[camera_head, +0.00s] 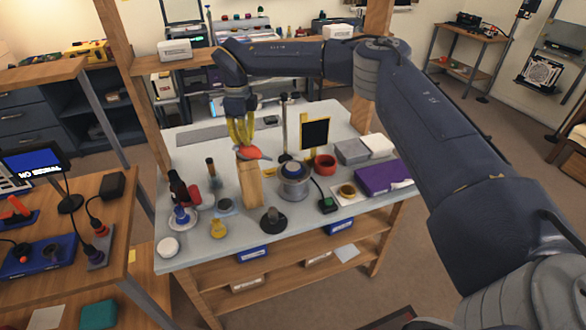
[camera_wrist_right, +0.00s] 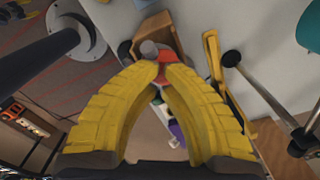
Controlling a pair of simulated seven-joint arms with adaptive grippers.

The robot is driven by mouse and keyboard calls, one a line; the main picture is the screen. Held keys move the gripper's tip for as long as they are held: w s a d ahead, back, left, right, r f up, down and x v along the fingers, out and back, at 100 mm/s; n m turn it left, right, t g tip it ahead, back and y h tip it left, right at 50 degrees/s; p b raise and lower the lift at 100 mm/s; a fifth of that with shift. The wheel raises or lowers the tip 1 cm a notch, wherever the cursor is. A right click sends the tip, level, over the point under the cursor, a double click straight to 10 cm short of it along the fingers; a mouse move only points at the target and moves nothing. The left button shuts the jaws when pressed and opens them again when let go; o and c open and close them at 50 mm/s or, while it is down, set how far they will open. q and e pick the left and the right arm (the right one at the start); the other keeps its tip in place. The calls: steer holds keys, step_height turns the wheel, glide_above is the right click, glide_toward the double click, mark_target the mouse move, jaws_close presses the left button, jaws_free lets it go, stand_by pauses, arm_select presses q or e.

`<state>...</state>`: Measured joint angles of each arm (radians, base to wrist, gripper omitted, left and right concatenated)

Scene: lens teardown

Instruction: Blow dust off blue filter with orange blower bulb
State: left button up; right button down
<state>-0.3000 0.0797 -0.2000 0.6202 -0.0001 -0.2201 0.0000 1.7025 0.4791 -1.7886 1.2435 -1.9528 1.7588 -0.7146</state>
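The orange-red blower bulb (camera_head: 252,153) is at the top of an upright wooden block (camera_head: 250,184) on the grey worktable (camera_head: 190,250). My right gripper (camera_head: 242,143) reaches down to it from above with its yellow fingers. In the right wrist view the fingertips (camera_wrist_right: 163,70) come close together with red of the bulb (camera_wrist_right: 178,52) between and beyond them, so they look shut on it. Whether it touches the block is unclear. A blue disc, likely the blue filter (camera_head: 293,170), sits on a silver cylinder right of the block. My left gripper is not in view.
A thin upright post (camera_head: 285,130) and a black panel in a yellow frame (camera_head: 315,133) stand behind the cylinder. A red ring-shaped dish (camera_head: 325,164), a purple box (camera_head: 382,178) and dark bottles (camera_head: 178,188) crowd the table. The left front surface is partly free.

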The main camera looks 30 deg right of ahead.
steer(key=shift+f, duration=1.2)
steer(key=shift+r, duration=2.35)
steer(key=shift+f, duration=0.25)
steer(key=shift+f, duration=2.1)
steer(key=shift+r, duration=2.35)
